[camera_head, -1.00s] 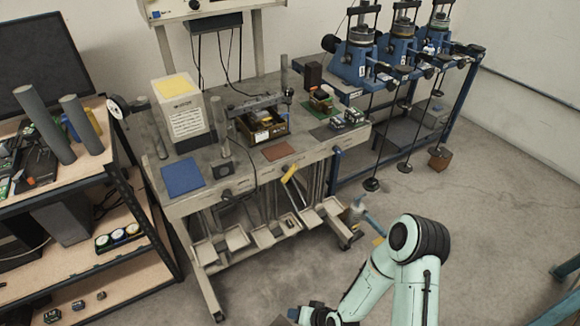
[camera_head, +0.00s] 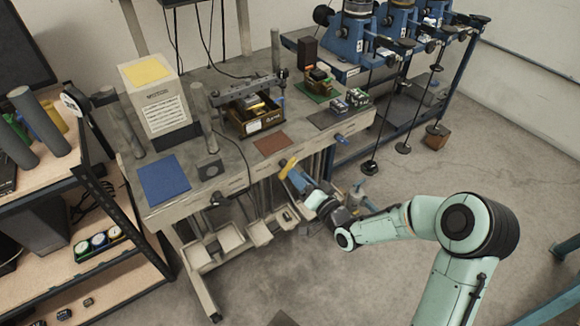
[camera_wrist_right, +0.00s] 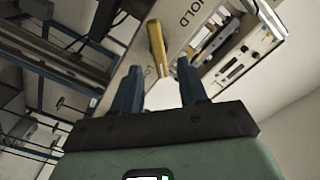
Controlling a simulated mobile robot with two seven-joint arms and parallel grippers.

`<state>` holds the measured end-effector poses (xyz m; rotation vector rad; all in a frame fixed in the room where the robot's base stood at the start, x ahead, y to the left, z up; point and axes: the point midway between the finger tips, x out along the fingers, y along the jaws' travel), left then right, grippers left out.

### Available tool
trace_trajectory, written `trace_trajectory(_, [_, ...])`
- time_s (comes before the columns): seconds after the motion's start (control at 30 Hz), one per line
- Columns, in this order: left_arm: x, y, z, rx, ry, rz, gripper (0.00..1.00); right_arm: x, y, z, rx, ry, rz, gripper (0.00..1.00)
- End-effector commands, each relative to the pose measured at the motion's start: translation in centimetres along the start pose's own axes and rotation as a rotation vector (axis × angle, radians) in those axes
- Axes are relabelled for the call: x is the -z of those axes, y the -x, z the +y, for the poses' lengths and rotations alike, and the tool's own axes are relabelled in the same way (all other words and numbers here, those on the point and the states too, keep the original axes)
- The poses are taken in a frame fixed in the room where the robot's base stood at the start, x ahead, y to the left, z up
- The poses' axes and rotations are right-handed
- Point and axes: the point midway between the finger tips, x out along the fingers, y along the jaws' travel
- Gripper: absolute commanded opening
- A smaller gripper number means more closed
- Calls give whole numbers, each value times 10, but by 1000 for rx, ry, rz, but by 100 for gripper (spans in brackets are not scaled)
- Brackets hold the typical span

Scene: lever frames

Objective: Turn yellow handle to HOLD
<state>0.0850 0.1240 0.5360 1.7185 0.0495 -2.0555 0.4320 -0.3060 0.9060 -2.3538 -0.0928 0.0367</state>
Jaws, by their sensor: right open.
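The yellow handle (camera_head: 288,167) is on the front edge of the grey workbench, tilted with its upper end to the right. In the right wrist view the yellow handle (camera_wrist_right: 157,45) stands nearly upright on a pale panel, with upside-down HOLD lettering (camera_wrist_right: 192,15) to its right. My right gripper (camera_head: 293,180) is open just below the handle. In the right wrist view the fingers of the right gripper (camera_wrist_right: 160,75) are spread to either side of the handle's lower end; I cannot tell whether it is between them or just beyond. My left gripper is not in view.
On the workbench are a blue mat (camera_head: 164,180), a brown mat (camera_head: 272,143) and a box with a yellow top (camera_head: 158,100). Grey trays (camera_head: 270,229) hang under the bench close to my right gripper. Open floor lies to the right.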

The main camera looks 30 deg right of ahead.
Motion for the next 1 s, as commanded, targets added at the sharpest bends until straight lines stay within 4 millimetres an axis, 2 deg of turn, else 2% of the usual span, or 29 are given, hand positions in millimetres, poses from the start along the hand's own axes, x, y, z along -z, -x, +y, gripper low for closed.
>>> trace_trajectory(0.1, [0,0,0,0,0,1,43,0,-24,-1,3,-3,1,43])
trace_trajectory(0.3, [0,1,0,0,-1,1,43,-1,-48,0,1,-1,0,43])
trace_trajectory(0.7, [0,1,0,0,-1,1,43,-1,-55,0,-1,1,-1,43])
trace_trajectory(0.83, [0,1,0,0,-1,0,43,-1,-55,0,-1,1,-1,0])
trace_trajectory(1.0, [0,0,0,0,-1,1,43,-1,-55,0,-1,3,-1,0])
